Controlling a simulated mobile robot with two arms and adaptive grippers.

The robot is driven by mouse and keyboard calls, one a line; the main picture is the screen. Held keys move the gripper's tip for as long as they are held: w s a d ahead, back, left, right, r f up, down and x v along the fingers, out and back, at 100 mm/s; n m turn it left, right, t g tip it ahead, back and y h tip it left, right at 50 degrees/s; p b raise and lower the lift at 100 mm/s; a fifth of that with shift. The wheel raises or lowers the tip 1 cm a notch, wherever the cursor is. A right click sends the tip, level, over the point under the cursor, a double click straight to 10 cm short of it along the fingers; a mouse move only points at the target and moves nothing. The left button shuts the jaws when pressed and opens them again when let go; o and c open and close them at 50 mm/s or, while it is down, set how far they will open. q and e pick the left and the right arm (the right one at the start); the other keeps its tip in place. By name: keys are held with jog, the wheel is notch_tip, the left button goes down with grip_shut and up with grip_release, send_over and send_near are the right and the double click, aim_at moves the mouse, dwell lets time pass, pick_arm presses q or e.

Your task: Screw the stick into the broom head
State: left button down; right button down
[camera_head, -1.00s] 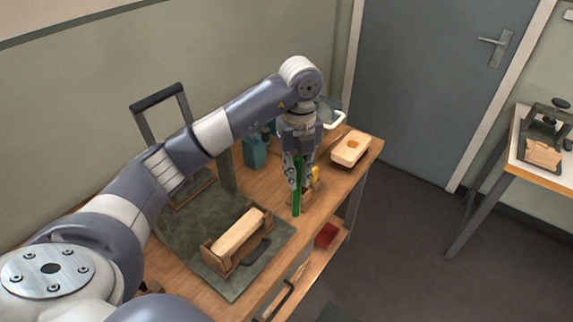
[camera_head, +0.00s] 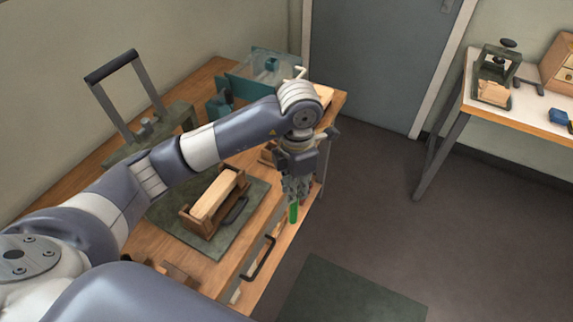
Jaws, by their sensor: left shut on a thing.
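My left gripper (camera_head: 295,183) is shut on a green stick (camera_head: 293,213). Only a short length of the stick shows below the fingers. Both are at the bench's front edge, to the right of the wooden cradle. A pale wooden block (camera_head: 216,194), which looks like the broom head, lies in a brown wooden cradle (camera_head: 206,226) on a dark green mat (camera_head: 246,214). The stick is apart from this block. I cannot make out a hole in the block. My right gripper is not in view.
A frame with a black handle (camera_head: 111,66) stands at the back left of the bench. Teal equipment (camera_head: 270,66) and another pale block (camera_head: 325,94), partly hidden by my arm, are at the far end. A second table (camera_head: 530,119) stands right. The floor (camera_head: 385,205) between is clear.

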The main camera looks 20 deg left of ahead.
pick_arm(q)
jog(key=s+d+f+m, duration=0.25)
jog(key=s+m, duration=0.25)
jog(key=m, duration=0.5)
jog(key=s+d+f+m, duration=0.25)
jog(key=s+m, duration=0.25)
jog(key=m, duration=0.5)
jog(key=s+a+f+m, duration=0.3)
jog(key=a+m, duration=0.4)
jog(key=a, duration=0.1)
jog(key=shift+f, duration=0.25)
jog(key=shift+s, duration=0.1)
